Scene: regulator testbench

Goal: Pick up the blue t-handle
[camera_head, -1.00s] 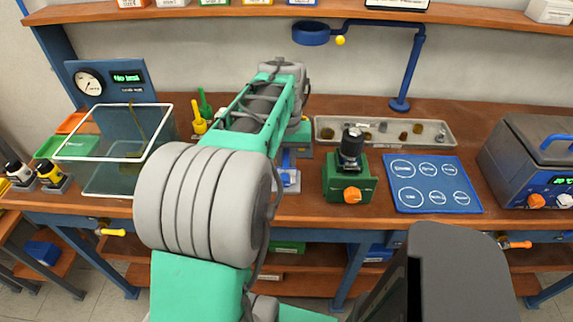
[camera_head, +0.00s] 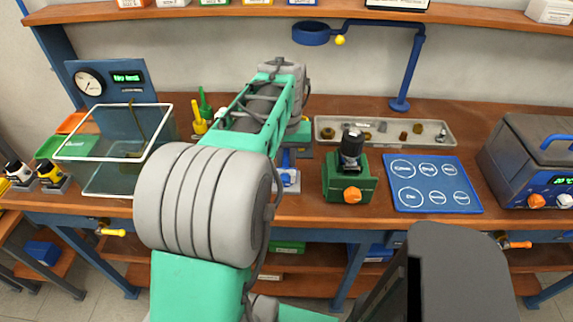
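A small blue upright piece (camera_head: 288,158) shows just right of my arm, above a pale and blue base (camera_head: 289,178) near the bench front; I cannot tell whether it is the blue t-handle. My arm reaches over the bench, and its forearm covers much of the area around this piece. My gripper's fingers are hidden behind the arm, so neither their opening nor any contact shows. A yellow handle (camera_head: 199,124) and a green handle (camera_head: 205,104) stand upright left of the forearm.
A green fixture with a black-topped regulator (camera_head: 351,152), a blue mat with white circles (camera_head: 431,184) and a grey parts tray (camera_head: 333,134) lie to the right. A glass-sided tank (camera_head: 112,158) stands left. A blue post with a ring (camera_head: 413,70) rises behind.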

